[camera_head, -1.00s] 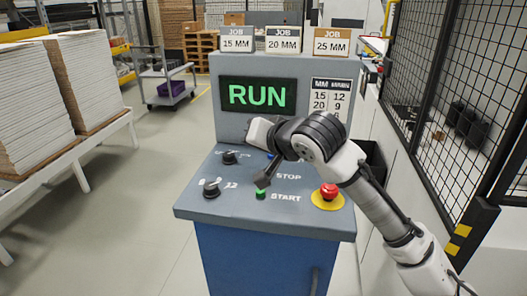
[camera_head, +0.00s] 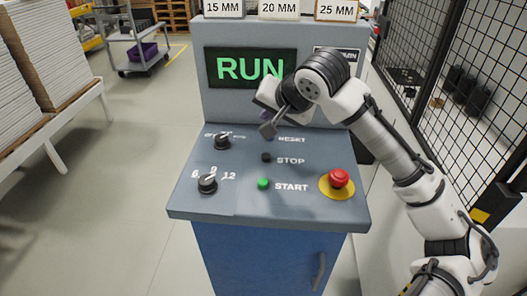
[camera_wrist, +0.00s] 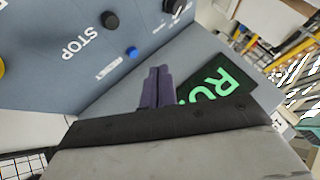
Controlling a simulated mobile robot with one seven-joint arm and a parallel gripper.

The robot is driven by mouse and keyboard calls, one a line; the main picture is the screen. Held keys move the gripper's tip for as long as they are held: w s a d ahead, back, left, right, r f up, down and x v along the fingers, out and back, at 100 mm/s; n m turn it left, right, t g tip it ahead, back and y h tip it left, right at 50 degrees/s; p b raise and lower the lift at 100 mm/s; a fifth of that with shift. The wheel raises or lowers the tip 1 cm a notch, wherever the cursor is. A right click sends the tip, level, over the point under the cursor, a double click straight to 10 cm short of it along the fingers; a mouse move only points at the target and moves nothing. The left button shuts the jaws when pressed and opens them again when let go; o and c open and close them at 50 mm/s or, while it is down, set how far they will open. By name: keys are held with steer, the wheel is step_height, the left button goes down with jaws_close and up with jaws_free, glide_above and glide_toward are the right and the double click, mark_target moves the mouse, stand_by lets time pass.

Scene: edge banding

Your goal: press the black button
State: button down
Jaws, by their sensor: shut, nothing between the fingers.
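The black button (camera_head: 266,157) sits left of the STOP label on the sloped grey control panel (camera_head: 230,180). It also shows in the wrist view (camera_wrist: 111,20), next to the STOP lettering. My gripper (camera_head: 266,132) is shut and empty, above the panel near the RESET label. In the wrist view my shut fingers (camera_wrist: 158,80) are in front of the upright display face, apart from the black button. A blue button (camera_wrist: 132,52) shows in the wrist view between the black button and the fingers; in the head view the gripper mostly hides it.
A green START button (camera_head: 263,184) is below the black one. A red emergency knob (camera_head: 338,179) on a yellow base is to the right. Two black selector knobs, upper (camera_head: 222,142) and lower (camera_head: 207,184), are to the left. The display (camera_head: 250,68) reads RUN.

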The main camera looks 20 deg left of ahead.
steer(key=b, duration=0.7)
glide_above(268, 158)
step_height(268, 158, down, 8)
steer(key=shift+s, duration=0.1)
steer(key=shift+f, duration=0.4)
stand_by(1.5)
steer(key=shift+f, duration=0.4)
steer(key=shift+f+b, duration=0.5)
steer(key=shift+b, duration=0.05)
stand_by(0.5)
steer(key=shift+r, duration=0.1)
steer(key=shift+r+p, duration=0.85)
steer(key=shift+p, duration=0.05)
